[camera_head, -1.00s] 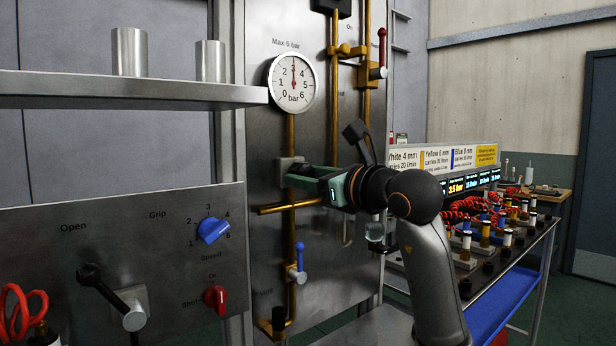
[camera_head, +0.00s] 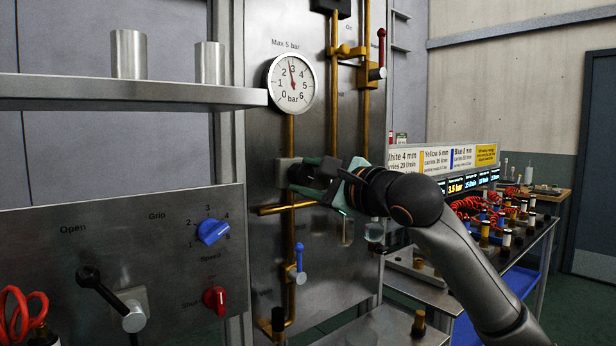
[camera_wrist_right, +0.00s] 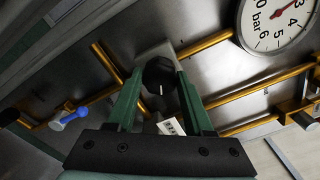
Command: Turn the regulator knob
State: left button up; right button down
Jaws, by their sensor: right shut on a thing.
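The black regulator knob (camera_head: 298,174) sits on a grey block on the upright metal panel, under the pressure gauge. In the right wrist view the knob (camera_wrist_right: 157,74) has a white mark and lies between the two green fingers. My right gripper (camera_head: 304,175) is shut on the knob, one finger on each side. The round gauge (camera_head: 292,81) is labelled bar, and its needle points just left of 3; part of it also shows in the right wrist view (camera_wrist_right: 278,22). My left gripper is not in view.
A brass pipe (camera_head: 290,130) runs from the gauge down behind the knob. A blue-handled valve (camera_head: 299,262) is below. A shelf (camera_head: 120,92) and a control panel (camera_head: 110,215) stand at left. A bench with red hoses (camera_head: 470,205) is at right.

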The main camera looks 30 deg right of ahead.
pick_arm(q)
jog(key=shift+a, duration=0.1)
pick_arm(e)
jog(key=shift+n, duration=0.7)
jog(key=shift+c, duration=1.4)
grip_release()
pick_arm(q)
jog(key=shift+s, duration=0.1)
pick_arm(e)
jog(key=shift+s, duration=0.1)
jog(key=shift+s, duration=0.25)
pick_arm(q)
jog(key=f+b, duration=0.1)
jog(key=b, duration=0.1)
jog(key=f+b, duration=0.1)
jog(key=b, duration=0.1)
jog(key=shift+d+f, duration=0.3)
pick_arm(e)
jog(key=s, duration=1.2)
jog(key=shift+d, duration=0.35)
